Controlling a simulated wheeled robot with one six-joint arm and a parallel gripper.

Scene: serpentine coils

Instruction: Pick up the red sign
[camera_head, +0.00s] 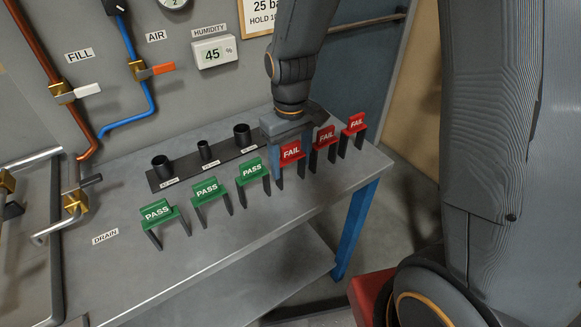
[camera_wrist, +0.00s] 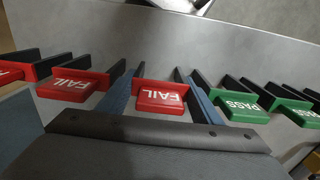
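Three red FAIL signs stand in a row with the green signs on the grey table. The nearest red sign (camera_head: 291,153) is between the two blue fingers of my gripper (camera_head: 292,160), which points down from above. In the wrist view this red sign (camera_wrist: 160,98) is at the centre, with one finger of my gripper (camera_wrist: 158,76) on each side. The fingers are apart; contact with the sign is not clear. The sign stands on the table. The middle red sign (camera_head: 325,136) and the far red sign (camera_head: 356,123) stand to the right, upright on dark legs.
Three green PASS signs, one nearest my gripper (camera_head: 252,170), stand to the left on the table (camera_head: 225,250). A dark rack (camera_head: 180,175) with black cups lies behind them. Pipes and valves line the wall. The table front is clear.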

